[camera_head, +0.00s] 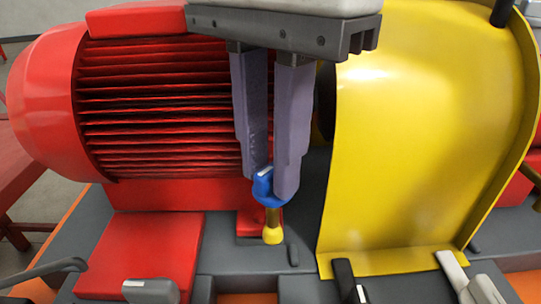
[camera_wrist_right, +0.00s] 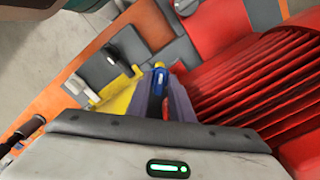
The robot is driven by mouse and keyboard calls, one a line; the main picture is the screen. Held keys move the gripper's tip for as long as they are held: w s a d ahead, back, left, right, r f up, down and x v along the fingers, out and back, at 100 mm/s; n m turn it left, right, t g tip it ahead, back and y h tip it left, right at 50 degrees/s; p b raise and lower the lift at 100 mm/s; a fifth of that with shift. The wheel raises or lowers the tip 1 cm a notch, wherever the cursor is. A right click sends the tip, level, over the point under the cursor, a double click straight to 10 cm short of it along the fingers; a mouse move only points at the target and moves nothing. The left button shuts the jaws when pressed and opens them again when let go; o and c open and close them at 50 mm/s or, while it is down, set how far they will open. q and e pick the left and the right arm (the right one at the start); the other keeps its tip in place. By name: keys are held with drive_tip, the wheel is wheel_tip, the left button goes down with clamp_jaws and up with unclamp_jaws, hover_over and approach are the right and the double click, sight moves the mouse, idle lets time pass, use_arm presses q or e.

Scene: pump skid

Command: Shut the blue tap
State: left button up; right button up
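The blue tap (camera_head: 264,187) is a small blue handle on a brass-yellow stem, standing low in front of the red finned motor. My right gripper (camera_head: 274,180) comes down from above, its two grey-purple fingers close together with the blue handle between their tips. The fingers hide part of the handle. In the right wrist view, the blue tap (camera_wrist_right: 158,82) shows as a narrow upright strip between the fingers of my right gripper (camera_wrist_right: 163,78), with little gap visible. My left gripper is not in view.
The red motor (camera_head: 150,110) stands behind and left of the fingers. A yellow curved guard (camera_head: 420,140) stands close on the right. A black lever (camera_head: 347,280) and a pale lever (camera_head: 453,272) are at the front right; another pale handle (camera_head: 150,290) is at the front left.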

clamp_jaws()
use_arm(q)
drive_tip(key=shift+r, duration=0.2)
use_arm(e)
drive_tip(key=shift+m, duration=0.3)
drive_tip(key=shift+m+p, duration=0.65)
drive_tip(key=shift+m, duration=0.75)
drive_tip(key=m, duration=0.3)
drive_tip(key=shift+w, duration=0.1)
use_arm(q)
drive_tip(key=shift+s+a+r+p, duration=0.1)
drive_tip(key=shift+p, duration=0.25)
use_arm(e)
drive_tip(key=shift+m, duration=1.4)
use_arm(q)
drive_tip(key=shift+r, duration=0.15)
